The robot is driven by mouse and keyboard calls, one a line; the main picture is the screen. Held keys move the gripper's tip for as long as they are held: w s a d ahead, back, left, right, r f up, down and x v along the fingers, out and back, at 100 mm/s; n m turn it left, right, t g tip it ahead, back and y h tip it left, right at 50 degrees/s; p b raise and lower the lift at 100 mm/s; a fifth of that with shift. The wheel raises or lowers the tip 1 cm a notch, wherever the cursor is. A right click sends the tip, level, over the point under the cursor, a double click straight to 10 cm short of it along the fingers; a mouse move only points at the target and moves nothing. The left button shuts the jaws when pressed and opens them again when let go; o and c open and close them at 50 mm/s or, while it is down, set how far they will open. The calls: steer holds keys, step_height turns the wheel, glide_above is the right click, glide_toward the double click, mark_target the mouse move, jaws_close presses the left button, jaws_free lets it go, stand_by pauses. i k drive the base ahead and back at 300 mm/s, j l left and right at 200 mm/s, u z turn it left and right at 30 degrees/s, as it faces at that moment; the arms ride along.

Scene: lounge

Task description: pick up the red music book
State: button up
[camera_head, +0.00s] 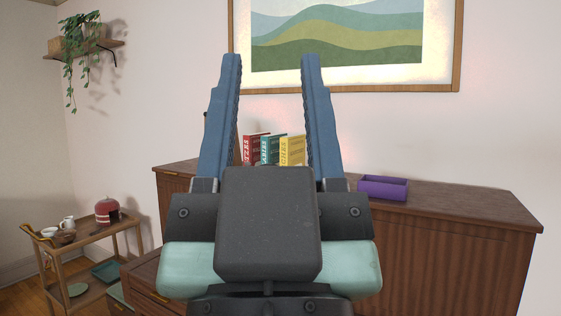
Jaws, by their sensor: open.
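The red music book (251,148) stands upright at the left end of a short row on the wooden cabinet. A teal book (270,149) and a yellow book (292,150) stand to its right. My gripper (270,62) is open and empty, its two blue fingers pointing up in the picture. The row shows between the fingers, farther off, and the red book lies near the left finger's inner edge. My gripper's body hides the lower part of the books.
The wooden cabinet (450,205) carries a purple box (383,188) to the right. A framed picture (340,40) hangs on the wall above. A trolley (88,239) at the left holds a red pot (107,211) and a small white jug (67,223). A shelf (85,50) bears a trailing plant.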

mark_target(251, 142)
steer(key=i+j+z, duration=0.45)
steer(key=i+j, duration=0.45)
steer(key=j, duration=0.15)
